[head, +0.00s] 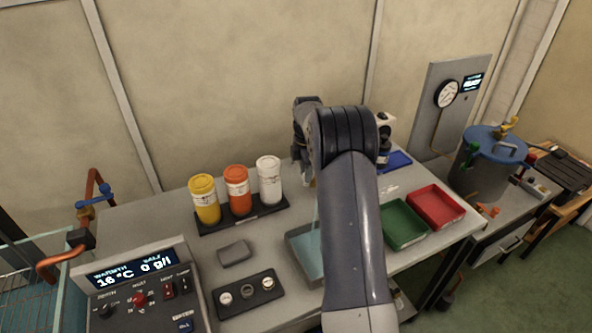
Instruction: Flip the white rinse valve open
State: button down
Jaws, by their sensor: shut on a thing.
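My gripper (301,168) is partly in view at the middle of the head view, above the grey bench and to the right of the white bottle. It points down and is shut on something. My own wrist and forearm hide what it holds. I cannot make out a white rinse valve anywhere in this view. Below the gripper, a basin (300,250) with pale blue water is partly covered by my arm.
Yellow (204,200), orange (237,190) and white (269,180) bottles stand in a black rack left of the gripper. Green (404,225) and red (436,206) trays lie to the right. A blue-lidded cylinder (482,170) stands far right. A control box (140,285) fills the front left.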

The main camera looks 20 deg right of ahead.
jog(key=shift+s+d+n, duration=0.25)
jog(key=shift+n, duration=0.4)
jog(key=shift+s+d+n, duration=0.2)
jog(key=shift+n, duration=0.45)
jog(key=c, duration=1.2)
grip_release()
notch_tip(320, 180, up, 11)
jog(key=shift+f+b, duration=0.1)
jog(key=shift+b, duration=0.2)
jog(key=shift+c, duration=0.5)
